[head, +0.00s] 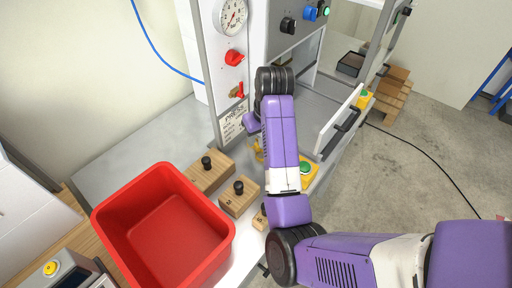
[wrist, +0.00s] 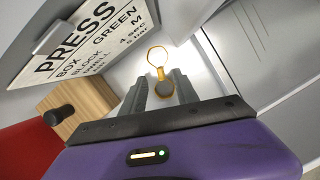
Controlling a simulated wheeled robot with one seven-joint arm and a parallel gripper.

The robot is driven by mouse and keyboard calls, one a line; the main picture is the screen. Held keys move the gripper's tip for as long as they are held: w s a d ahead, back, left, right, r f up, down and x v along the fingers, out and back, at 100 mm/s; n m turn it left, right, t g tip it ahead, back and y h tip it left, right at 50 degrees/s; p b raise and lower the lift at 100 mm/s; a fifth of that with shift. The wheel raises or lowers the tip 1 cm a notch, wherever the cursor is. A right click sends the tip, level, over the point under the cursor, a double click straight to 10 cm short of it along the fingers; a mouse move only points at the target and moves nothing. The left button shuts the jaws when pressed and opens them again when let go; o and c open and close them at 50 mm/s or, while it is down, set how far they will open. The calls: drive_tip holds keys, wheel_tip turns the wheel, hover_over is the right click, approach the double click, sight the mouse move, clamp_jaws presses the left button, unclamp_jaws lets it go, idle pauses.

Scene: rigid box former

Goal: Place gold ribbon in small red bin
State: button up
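The gold ribbon (wrist: 152,53) is a thin gold loop joined to a gold-rimmed grey disc, lying on a pale surface in the wrist view. A small bit of gold (head: 259,152) shows beside my arm in the head view, where most of it is hidden. My gripper (wrist: 160,82) is open, with its fingers apart on either side of the ribbon's disc end. I cannot tell whether they touch it. The red bin (head: 222,222) stands at the lower left in the head view, and looks empty. Its red edge (wrist: 22,140) shows at the left in the wrist view.
Wooden blocks with black knobs (head: 212,176) stand between the bin and my arm. The press, with its gauge (head: 231,16) and printed sign (head: 233,122), rises behind. A green button on a yellow box (head: 308,170) is right of my arm. Grey tabletop (head: 135,150) behind the bin is clear.

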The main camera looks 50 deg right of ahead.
sight(257, 145)
drive_tip(key=shift+x, duration=1.85)
drive_tip(key=shift+s, duration=0.2)
clamp_jaws()
